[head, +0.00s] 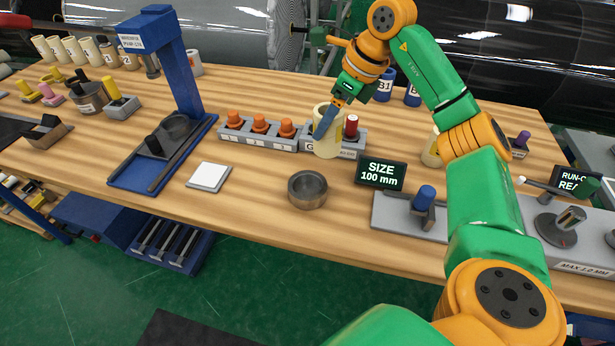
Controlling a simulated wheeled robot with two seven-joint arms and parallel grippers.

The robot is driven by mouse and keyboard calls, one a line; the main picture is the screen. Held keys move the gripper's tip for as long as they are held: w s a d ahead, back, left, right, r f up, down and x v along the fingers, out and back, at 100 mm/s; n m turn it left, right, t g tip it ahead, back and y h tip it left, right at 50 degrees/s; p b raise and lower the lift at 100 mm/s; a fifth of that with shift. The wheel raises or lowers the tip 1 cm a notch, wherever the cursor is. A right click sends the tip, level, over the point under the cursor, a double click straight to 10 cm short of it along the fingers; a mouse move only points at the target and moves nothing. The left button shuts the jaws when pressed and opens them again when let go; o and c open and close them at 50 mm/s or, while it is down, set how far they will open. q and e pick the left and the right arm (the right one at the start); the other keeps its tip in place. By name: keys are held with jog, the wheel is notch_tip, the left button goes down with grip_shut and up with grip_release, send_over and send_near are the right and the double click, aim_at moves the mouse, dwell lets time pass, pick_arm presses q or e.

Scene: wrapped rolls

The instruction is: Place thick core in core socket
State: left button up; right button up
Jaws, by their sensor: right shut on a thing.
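My right gripper (328,118) reaches down from above and is shut on the core's upper rim. The core hides part of the block, so I cannot tell whether its base is in a socket there or in front of it. A round dark grey cup (307,193) stands empty on the table in front. My left gripper is not in view.
A row of orange plugs (259,124) stands left of the core, and a red-topped spool (351,127) close to its right. A size display (381,173) reads 100 mm. A blue press stand (180,75) rises at left. A white pad (209,177) lies at front left.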

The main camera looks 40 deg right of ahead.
jog(key=a+f, duration=0.2)
jog(key=f, duration=0.1)
jog(key=s+a+f, duration=0.1)
jog(key=a+f, duration=0.1)
jog(key=f, duration=0.1)
jog(key=a+f+p, duration=0.1)
jog(key=f, duration=0.1)
jog(key=shift+s+a+f, duration=0.15)
jog(key=shift+a+f, duration=0.25)
jog(key=shift+f+b, duration=0.3)
jog(key=shift+f, duration=0.1)
jog(key=o, duration=1.4)
jog(key=shift+r, duration=0.1)
jog(key=shift+o, duration=0.2)
jog(key=v, duration=1.2)
jog(key=shift+r, duration=0.1)
